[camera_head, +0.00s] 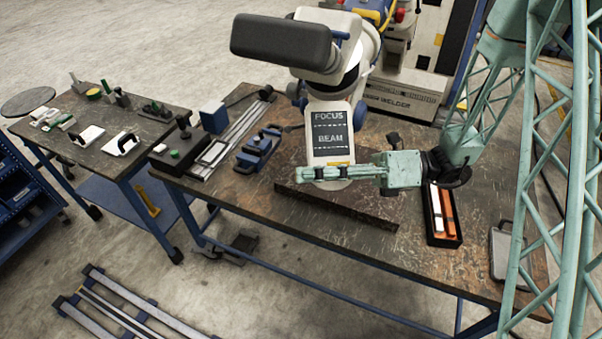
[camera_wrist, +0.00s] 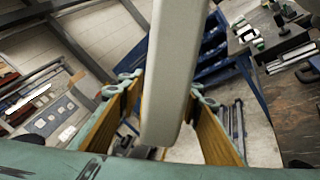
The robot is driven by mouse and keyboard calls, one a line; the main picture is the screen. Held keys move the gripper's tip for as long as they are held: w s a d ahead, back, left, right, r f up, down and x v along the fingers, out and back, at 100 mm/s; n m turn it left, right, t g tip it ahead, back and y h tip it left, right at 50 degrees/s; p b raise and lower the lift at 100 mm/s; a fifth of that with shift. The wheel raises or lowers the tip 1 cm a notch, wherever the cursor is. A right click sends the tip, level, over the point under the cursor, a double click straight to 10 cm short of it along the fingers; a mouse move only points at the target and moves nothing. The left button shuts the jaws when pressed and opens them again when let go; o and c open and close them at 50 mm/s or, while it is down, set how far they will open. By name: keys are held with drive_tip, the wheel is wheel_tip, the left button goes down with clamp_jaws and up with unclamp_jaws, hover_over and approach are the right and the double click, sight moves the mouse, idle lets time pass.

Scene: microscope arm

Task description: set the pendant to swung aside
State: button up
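The pendant (camera_head: 330,133) is an off-white upright panel marked FOCUS and BEAM, hanging below the microscope head (camera_head: 283,42). My gripper (camera_head: 312,173) reaches in from the right across the pendant's lower part and hides some of it. In the wrist view a long pale bar, which looks like the pendant edge-on (camera_wrist: 178,75), runs down between the two fingers of my gripper (camera_wrist: 164,88). The fingers are spread, with gaps visible beside the bar. Whether either finger touches it cannot be told.
A worn workbench (camera_head: 290,208) lies below, with a dark plate (camera_head: 350,210) under the pendant. A blue vise (camera_head: 258,148) stands left and a black tray with an orange item (camera_head: 441,216) right. A welder cabinet (camera_head: 405,92) stands behind. A side table (camera_head: 85,150) is at left.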

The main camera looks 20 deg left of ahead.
drive_tip(key=shift+x, duration=0.85)
clamp_jaws()
